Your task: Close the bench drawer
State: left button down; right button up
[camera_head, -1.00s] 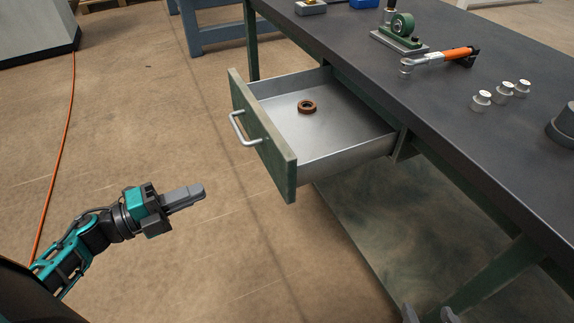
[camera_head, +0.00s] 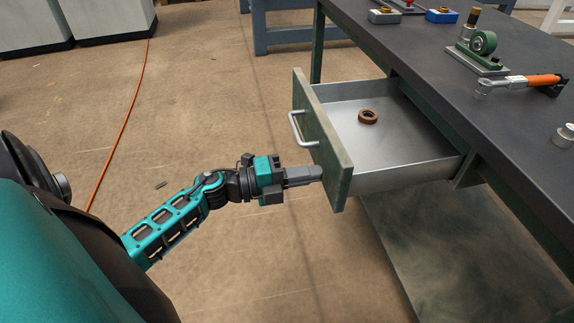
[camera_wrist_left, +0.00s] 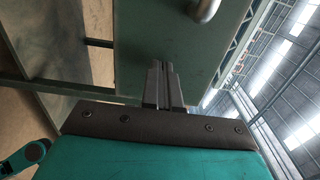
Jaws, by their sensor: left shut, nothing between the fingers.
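The bench drawer (camera_head: 390,135) stands pulled out from the bench, with a green front panel (camera_head: 325,150) and a silver bar handle (camera_head: 297,130). A brown ring (camera_head: 368,117) lies inside it. My left gripper (camera_head: 318,173) is shut and empty, its fingertips at the lower near part of the drawer's front panel, below the handle. In the left wrist view the shut fingers (camera_wrist_left: 162,68) point at the green panel (camera_wrist_left: 180,40), and the handle (camera_wrist_left: 205,10) shows at the top. Whether the tips touch the panel I cannot tell for sure. My right gripper is not seen.
The dark bench top (camera_head: 420,50) carries a green pulley block (camera_head: 482,45), an orange-handled ratchet (camera_head: 525,82), a blue box (camera_head: 442,15) and a silver knob (camera_head: 565,134). An orange cable (camera_head: 120,130) runs along the floor at left.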

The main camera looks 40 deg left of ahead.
pick_arm(q)
jog(key=shift+w+d, duration=0.3)
